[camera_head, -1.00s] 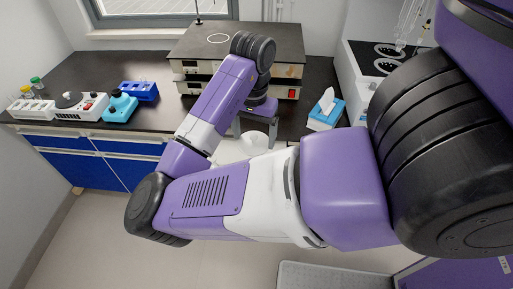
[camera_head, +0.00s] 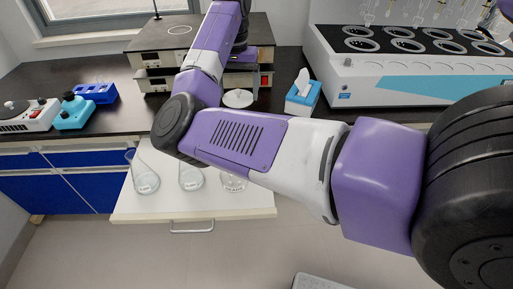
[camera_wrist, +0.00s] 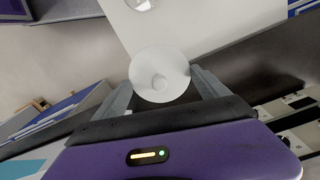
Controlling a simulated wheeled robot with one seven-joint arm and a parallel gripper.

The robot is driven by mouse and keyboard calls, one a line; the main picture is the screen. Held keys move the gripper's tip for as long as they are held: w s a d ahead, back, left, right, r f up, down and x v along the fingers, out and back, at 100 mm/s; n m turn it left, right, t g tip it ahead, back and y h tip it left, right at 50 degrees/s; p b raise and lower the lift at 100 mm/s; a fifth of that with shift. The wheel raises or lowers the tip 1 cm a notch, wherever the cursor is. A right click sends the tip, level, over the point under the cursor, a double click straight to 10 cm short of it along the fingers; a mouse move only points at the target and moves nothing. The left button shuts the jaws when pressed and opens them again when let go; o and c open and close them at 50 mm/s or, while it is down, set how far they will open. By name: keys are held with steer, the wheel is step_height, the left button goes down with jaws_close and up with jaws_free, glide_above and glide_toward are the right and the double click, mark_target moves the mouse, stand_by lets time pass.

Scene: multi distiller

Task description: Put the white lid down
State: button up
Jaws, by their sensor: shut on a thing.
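The white lid (camera_head: 238,99) is a round disc with a small knob. It is held below my gripper (camera_head: 241,84), in front of the stacked devices at the back of the bench. In the wrist view the lid (camera_wrist: 160,72) sits between the two grey fingers of my gripper (camera_wrist: 163,84), which is shut on it. The black bench top (camera_head: 118,112) lies around it in the head view. I cannot tell whether the lid touches the bench.
A white pulled-out board (camera_head: 190,207) carries several glass flasks, one (camera_head: 143,176) at left. A tissue box (camera_head: 302,97) stands right of the lid, a white multi-well bath (camera_head: 410,75) farther right. Stacked devices (camera_head: 150,62) are behind; a blue rack (camera_head: 97,93) is left.

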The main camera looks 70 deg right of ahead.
step_height(320, 180, down, 20)
steer(key=shift+s+f+b, duration=0.1)
steer(key=shift+s+b, duration=0.05)
steer(key=shift+b, duration=0.75)
steer(key=shift+f, duration=0.1)
steer(key=o, duration=1.2)
step_height(320, 180, up, 12)
steer(key=shift+d+r, duration=0.1)
steer(key=shift+r, duration=0.1)
